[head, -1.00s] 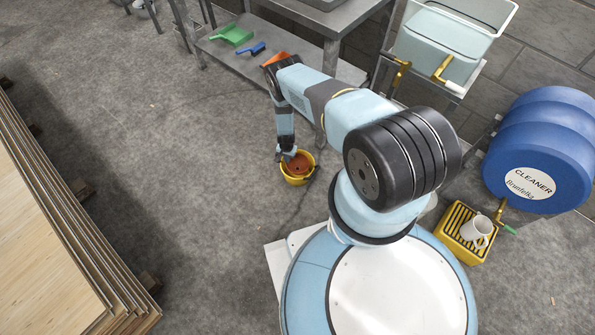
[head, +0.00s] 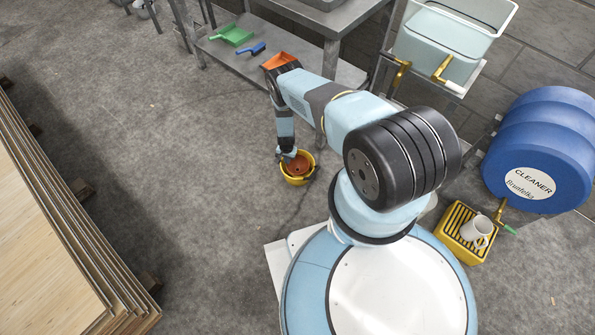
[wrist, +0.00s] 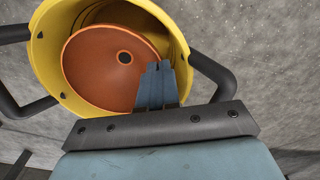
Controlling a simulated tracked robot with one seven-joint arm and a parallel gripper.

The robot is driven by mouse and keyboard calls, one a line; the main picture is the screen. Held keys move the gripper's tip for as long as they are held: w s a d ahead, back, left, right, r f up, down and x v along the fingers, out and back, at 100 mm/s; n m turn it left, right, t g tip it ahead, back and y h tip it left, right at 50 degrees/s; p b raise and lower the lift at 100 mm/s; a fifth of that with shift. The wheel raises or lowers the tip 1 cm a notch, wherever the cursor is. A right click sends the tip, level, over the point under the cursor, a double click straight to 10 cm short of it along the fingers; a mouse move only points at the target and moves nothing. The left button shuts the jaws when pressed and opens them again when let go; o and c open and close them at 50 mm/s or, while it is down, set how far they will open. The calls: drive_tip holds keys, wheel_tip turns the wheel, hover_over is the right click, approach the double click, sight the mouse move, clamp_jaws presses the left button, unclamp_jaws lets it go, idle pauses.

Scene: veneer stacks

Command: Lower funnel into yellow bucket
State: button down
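The yellow bucket (head: 299,181) stands on the concrete floor, with dark loop handles at its sides. The orange funnel (wrist: 95,65) has a dark centre hole and appears within the bucket's mouth; it also shows in the head view (head: 301,163). In the wrist view the bucket's yellow wall (wrist: 44,50) shows around much of the funnel. My gripper (wrist: 156,68) points down over the bucket, its grey-blue fingers together at the funnel's near right rim. They look shut on that rim. The funnel's underside and the bucket's bottom are hidden, so its exact depth cannot be told.
A steel table (head: 330,18) with a lower shelf stands behind, holding a green dustpan (head: 233,36), a blue brush (head: 251,48) and an orange scoop (head: 279,61). Veneer stacks (head: 50,230) lie left. The floor left of the bucket is clear.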

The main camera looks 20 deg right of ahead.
drive_tip(key=shift+f, duration=0.45)
idle(0.3)
drive_tip(key=c, duration=1.8)
unclamp_jaws()
drive_tip(key=o, duration=0.5)
wheel_tip(320, 180, up, 14)
drive_tip(key=shift+f, duration=0.2)
